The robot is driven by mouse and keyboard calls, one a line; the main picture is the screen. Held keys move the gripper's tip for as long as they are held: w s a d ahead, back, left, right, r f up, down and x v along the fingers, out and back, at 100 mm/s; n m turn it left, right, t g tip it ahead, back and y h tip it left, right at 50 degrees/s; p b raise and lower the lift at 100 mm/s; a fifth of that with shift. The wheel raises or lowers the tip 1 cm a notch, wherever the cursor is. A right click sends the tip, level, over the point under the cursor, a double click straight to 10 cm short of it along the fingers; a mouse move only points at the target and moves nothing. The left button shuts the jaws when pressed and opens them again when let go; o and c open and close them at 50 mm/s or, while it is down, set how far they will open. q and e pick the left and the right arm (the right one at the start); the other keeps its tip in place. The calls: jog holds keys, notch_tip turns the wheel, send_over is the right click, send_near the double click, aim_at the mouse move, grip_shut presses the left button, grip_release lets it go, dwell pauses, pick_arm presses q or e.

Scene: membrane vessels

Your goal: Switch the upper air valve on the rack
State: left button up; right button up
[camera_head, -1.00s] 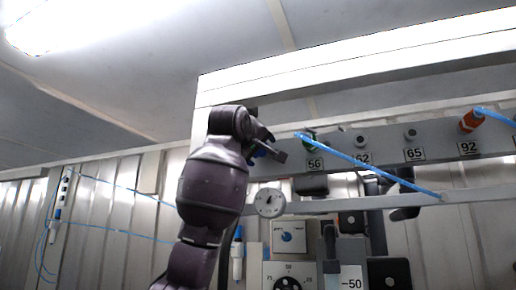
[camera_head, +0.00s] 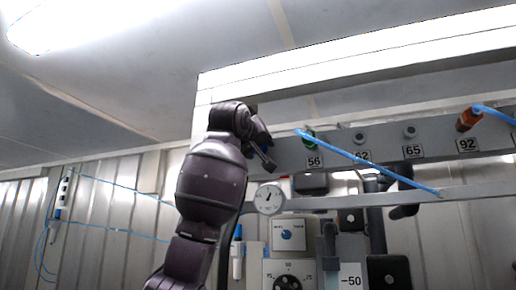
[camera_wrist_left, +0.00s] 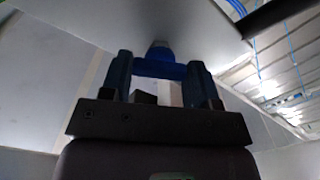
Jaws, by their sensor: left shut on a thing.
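My left gripper (camera_head: 266,155) is at the left end of the grey rack beam, left of the label 56. In the left wrist view its two dark fingers (camera_wrist_left: 160,82) stand on either side of a blue valve handle (camera_wrist_left: 164,70) and are shut on it. In the head view, the gripper and wrist hide most of the valve. My right gripper is not in view.
Below are a round gauge (camera_head: 269,199), a panel with a blue knob (camera_head: 288,235) and a black dial (camera_head: 288,281).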

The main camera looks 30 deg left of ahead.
pick_arm(q)
jog(key=m, duration=0.5)
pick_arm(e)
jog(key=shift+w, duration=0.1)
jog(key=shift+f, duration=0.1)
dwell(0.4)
pick_arm(q)
jog(key=o, duration=0.9)
jog(key=shift+b+v, duration=1.75)
jog(key=shift+v, duration=3.7)
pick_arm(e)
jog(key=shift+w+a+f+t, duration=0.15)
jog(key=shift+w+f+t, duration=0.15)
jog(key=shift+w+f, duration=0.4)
pick_arm(q)
jog(key=shift+a, duration=0.1)
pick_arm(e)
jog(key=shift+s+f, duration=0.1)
